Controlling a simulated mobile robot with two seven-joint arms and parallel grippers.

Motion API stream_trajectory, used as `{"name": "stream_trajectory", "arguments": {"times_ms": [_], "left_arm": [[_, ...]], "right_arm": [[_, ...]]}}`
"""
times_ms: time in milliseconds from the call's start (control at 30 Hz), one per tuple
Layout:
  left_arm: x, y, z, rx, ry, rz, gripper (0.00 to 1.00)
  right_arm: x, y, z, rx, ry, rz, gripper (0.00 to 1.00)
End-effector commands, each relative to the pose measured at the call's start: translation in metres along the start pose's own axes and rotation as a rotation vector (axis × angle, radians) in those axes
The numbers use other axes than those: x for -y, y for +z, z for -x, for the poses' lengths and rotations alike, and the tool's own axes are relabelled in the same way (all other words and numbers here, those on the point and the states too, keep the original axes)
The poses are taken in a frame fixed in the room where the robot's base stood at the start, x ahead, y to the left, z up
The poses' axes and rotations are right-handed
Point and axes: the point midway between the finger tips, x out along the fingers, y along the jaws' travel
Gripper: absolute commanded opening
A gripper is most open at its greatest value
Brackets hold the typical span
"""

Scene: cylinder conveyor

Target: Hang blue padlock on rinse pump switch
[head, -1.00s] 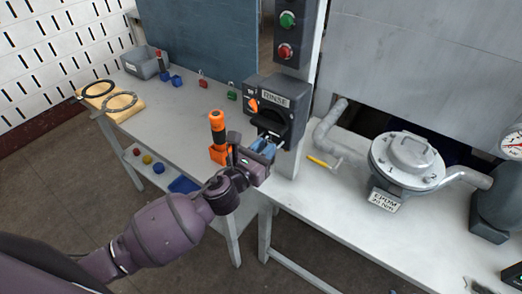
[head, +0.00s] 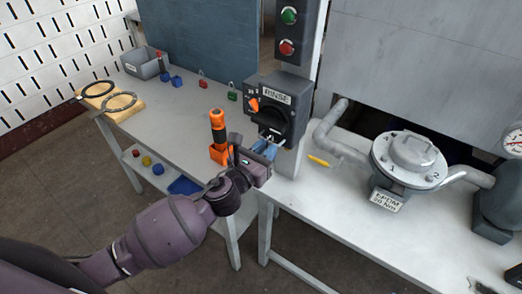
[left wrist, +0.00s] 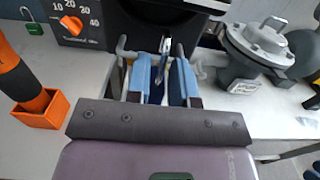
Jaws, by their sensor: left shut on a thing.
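The rinse pump switch (head: 276,112) is a dark box labelled RINSE on a grey post, with an orange dial and a black handle. My left gripper (head: 265,149) is just below and in front of its lower part. In the left wrist view, my left gripper (left wrist: 163,78) has its two blue-padded fingers closed around the blue padlock (left wrist: 164,62). Only a narrow part with metal shows between the fingers; the rest is hidden. The dark switch box (left wrist: 165,22) is straight ahead. I cannot tell whether the shackle touches the switch. My right gripper is not in view.
An orange holder (head: 219,153) with an orange-and-black tool stands left of my gripper. Red (head: 203,80) and green (head: 232,95) padlocks sit at the back. A yellow marker (head: 318,160), grey pipe (head: 335,138) and round metal housing (head: 408,160) are to the right.

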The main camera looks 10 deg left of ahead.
Motion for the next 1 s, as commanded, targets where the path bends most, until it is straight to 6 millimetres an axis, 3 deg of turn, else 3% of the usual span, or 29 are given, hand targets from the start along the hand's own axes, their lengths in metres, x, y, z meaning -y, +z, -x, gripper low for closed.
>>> {"name": "stream_trajectory", "arguments": {"times_ms": [33,100,133,300,867,1000], "left_arm": [[0.002,-0.013,-0.002,-0.025,-0.001,0.010,0.00],[0.002,-0.013,-0.002,-0.025,-0.001,0.010,0.00],[0.002,-0.013,-0.002,-0.025,-0.001,0.010,0.27],[0.001,-0.013,-0.002,-0.025,0.001,0.010,0.52],[-0.004,-0.012,-0.002,-0.024,0.012,0.008,0.52],[-0.004,-0.012,0.018,-0.023,0.011,0.006,0.52]], "right_arm": [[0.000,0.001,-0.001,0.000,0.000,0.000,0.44],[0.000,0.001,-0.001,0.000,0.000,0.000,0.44],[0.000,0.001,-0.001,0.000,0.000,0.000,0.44],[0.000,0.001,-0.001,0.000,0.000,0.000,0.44],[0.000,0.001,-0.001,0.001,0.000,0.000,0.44],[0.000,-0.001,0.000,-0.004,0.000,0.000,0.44]]}}
